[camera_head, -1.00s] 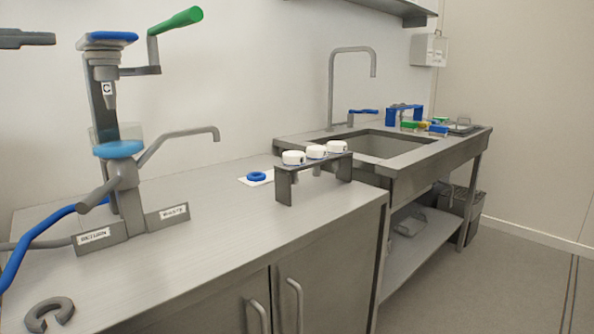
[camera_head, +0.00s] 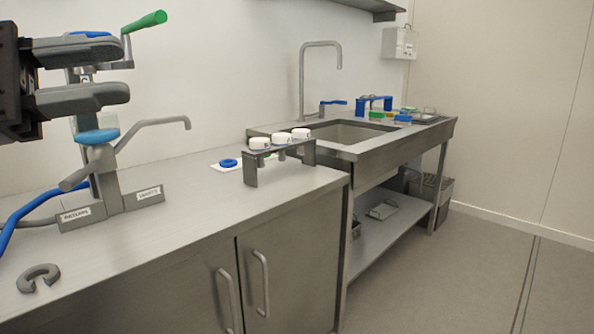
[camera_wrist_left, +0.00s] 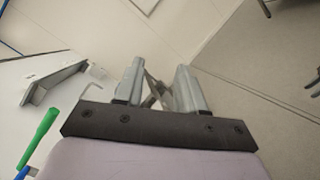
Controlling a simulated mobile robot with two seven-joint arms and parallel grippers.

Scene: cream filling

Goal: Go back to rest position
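My left gripper (camera_head: 125,73) comes in from the left edge of the head view, up in the air in front of the filling machine. Its two grey fingers are apart with nothing between them. The left wrist view also shows the open, empty fingers (camera_wrist_left: 160,90). The machine (camera_head: 105,185) has a green-handled crank (camera_head: 145,22) and a blue ring (camera_head: 97,136); its upper part is largely hidden behind the gripper.
The steel counter (camera_head: 170,230) carries a grey C-shaped piece (camera_head: 38,276), a rack (camera_head: 250,172) with white-capped nozzles, and a blue ring (camera_head: 228,163) on a white pad. A sink (camera_head: 350,133) lies beyond. The floor at right is clear.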

